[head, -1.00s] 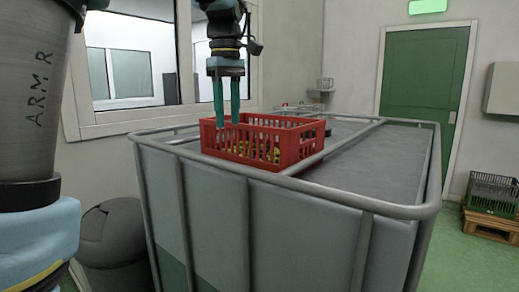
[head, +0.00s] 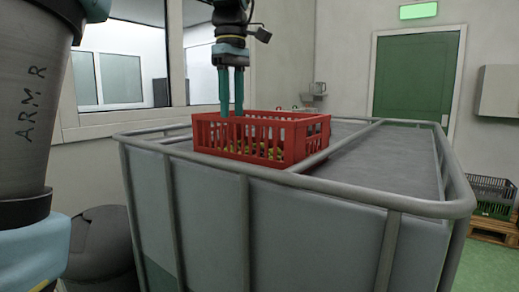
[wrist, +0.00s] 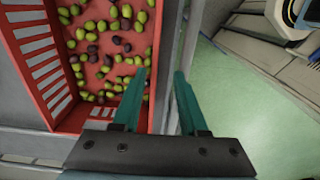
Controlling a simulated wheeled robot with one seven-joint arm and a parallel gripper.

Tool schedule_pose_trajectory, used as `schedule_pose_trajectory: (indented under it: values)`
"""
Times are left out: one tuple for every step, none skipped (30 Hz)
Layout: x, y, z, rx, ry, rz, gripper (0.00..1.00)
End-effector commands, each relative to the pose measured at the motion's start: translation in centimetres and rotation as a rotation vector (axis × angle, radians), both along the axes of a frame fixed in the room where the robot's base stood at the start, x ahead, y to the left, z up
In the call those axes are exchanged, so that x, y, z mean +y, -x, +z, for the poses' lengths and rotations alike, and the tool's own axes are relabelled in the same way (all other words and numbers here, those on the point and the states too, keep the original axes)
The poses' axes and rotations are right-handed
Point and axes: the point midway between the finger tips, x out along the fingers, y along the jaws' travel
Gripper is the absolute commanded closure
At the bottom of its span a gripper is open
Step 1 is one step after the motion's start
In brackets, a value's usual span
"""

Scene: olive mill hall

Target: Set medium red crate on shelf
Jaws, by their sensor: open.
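The red slatted crate (head: 270,152) sits upright on top of the grey caged tank, at its near left part. Green and dark olives lie on its floor, seen in the wrist view inside the red crate (wrist: 62,122). My gripper (head: 231,113) points down at the crate's rim. In the wrist view my gripper (wrist: 160,74) is open; one finger is over the crate's inside and the other is outside its side wall. I cannot tell whether either finger touches the wall. I cannot make out a shelf for certain.
The tank's tubular rail (head: 335,195) runs around its top and close to the crate. The tank top (head: 385,160) is clear to the right. A dark crate (head: 492,196) stands on a wooden pallet (head: 490,230) at far right. A green door (head: 413,78) is behind.

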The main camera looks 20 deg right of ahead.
Motion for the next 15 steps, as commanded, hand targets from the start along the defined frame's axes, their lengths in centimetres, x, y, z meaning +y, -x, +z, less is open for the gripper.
schedule_pose_trajectory:
  values:
    - [0.0, 0.0, -0.3, 0.000, -0.001, 0.000, 0.57]
    - [0.0, 0.0, -0.5, 0.001, 0.000, -0.001, 0.57]
    - [0.0, 0.0, -1.0, 0.002, -0.001, -0.001, 0.57]
    - [0.0, 0.1, -1.4, 0.002, -0.002, -0.001, 0.57]
    - [0.0, 0.1, -1.9, 0.002, -0.002, -0.001, 0.57]
    - [0.0, 0.1, -2.5, 0.003, -0.002, -0.001, 0.57]
    - [0.0, 0.1, -3.0, 0.002, -0.002, -0.001, 0.57]
    - [0.0, 0.1, -3.5, 0.003, -0.002, -0.001, 0.57]
    - [0.0, 0.0, -4.0, 0.002, -0.001, -0.001, 0.57]
    - [0.0, 0.0, -4.4, 0.002, -0.002, -0.001, 0.57]
    - [0.0, 0.0, -4.8, 0.002, -0.001, -0.001, 0.57]
    - [-0.1, 0.0, -5.1, 0.001, 0.000, -0.001, 0.57]
    - [-0.1, 0.0, -5.3, 0.001, 0.000, -0.001, 0.57]
    - [-0.1, 0.0, -5.5, 0.001, 0.000, -0.001, 0.57]
    - [-0.1, 0.0, -5.7, 0.000, -0.001, -0.001, 0.57]
